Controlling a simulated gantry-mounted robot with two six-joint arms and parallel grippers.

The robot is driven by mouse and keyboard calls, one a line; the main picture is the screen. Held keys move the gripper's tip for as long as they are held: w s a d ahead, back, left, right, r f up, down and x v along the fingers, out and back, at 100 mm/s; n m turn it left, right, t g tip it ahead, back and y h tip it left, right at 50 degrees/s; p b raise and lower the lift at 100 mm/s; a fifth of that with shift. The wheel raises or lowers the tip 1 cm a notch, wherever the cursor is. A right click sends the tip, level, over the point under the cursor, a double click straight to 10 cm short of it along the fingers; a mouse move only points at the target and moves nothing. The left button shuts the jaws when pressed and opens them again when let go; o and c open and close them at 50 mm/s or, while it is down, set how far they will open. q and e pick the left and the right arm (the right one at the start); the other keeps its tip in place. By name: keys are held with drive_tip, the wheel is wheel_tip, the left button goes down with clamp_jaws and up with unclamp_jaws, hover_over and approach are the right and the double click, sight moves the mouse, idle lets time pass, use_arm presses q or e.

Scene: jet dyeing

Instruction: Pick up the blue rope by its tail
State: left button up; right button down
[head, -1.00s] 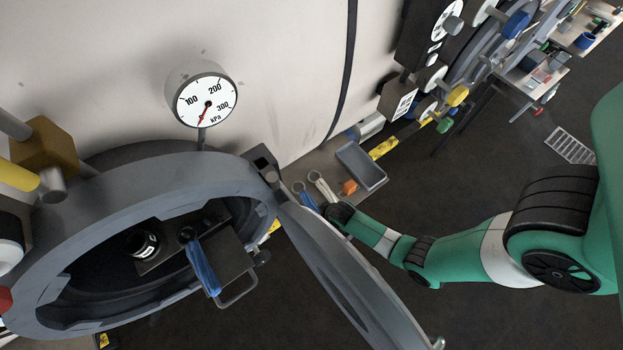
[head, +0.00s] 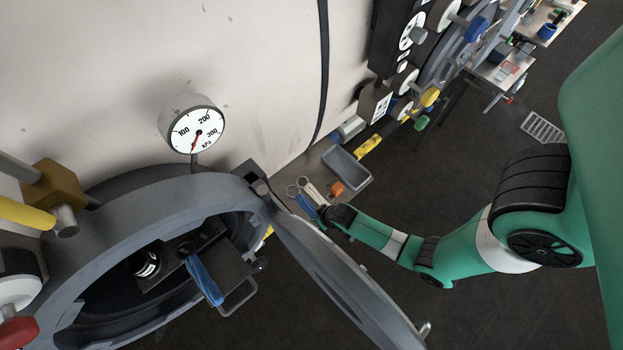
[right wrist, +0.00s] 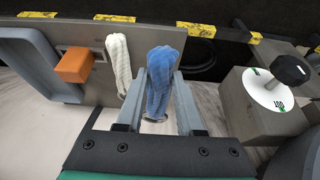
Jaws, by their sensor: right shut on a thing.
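A blue rope (head: 304,204) lies on a shelf beside the open round door of the vessel. In the right wrist view the blue rope (right wrist: 166,62) fills the space between the fingers of my right gripper (right wrist: 163,84), which is shut on it. Its thick end sticks out past the fingertips, and a metal ring shows below. In the head view my right gripper (head: 322,211) is small and partly hidden near the door edge. My left gripper is not in view.
A white rope (right wrist: 118,62) lies close beside the held blue one. An orange block (right wrist: 75,65) and a grey tray (head: 345,168) are near it. The vessel door (head: 345,282) stands close to my right arm. A block with a dial (right wrist: 262,100) is at right.

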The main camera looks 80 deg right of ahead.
drive_tip(key=p+v, duration=0.1)
drive_tip(key=v, duration=0.1)
drive_tip(key=s+v, duration=0.1)
drive_tip(key=v, duration=0.1)
drive_tip(key=shift+a+r+p, duration=0.1)
drive_tip(key=shift+r+p, duration=0.1)
drive_tip(key=shift+p, duration=0.15)
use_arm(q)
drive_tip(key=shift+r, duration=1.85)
use_arm(e)
drive_tip(key=s+a+r, duration=0.2)
drive_tip(key=s+a, duration=0.1)
drive_tip(key=s, duration=0.4)
drive_tip(key=shift+s, duration=0.3)
